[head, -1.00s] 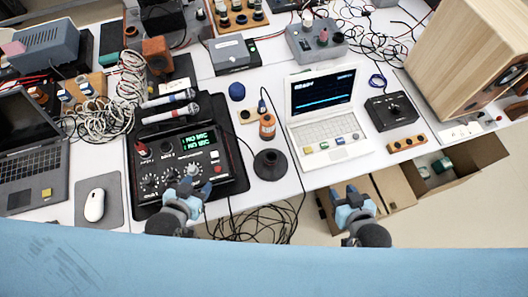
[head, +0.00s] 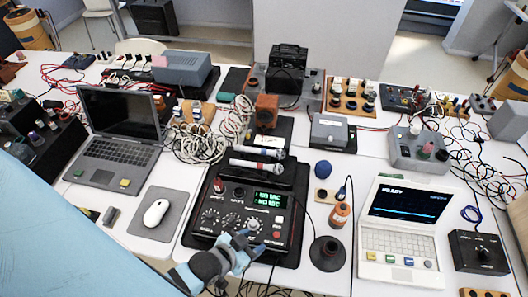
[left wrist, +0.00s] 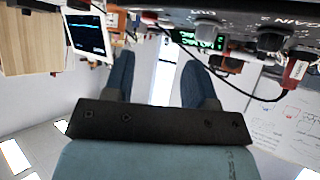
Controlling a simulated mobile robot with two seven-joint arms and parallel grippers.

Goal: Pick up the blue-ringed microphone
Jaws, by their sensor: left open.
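Two slim, pale microphones with grey heads lie side by side across the black stand behind the meter box in the head view. One is the farther microphone (head: 256,151), the other the nearer microphone (head: 252,165). Their ring colours are too small to tell apart surely. My left gripper (head: 248,243) is at the front edge of the black meter box, nearer to me than both microphones and apart from them. In the left wrist view its two blue fingers (left wrist: 157,65) stand apart with nothing between them. My right gripper is out of view.
The black meter box (head: 243,212) with knobs and a green display lies between my left gripper and the microphones. A laptop (head: 118,155) and a mouse (head: 156,212) are at left.

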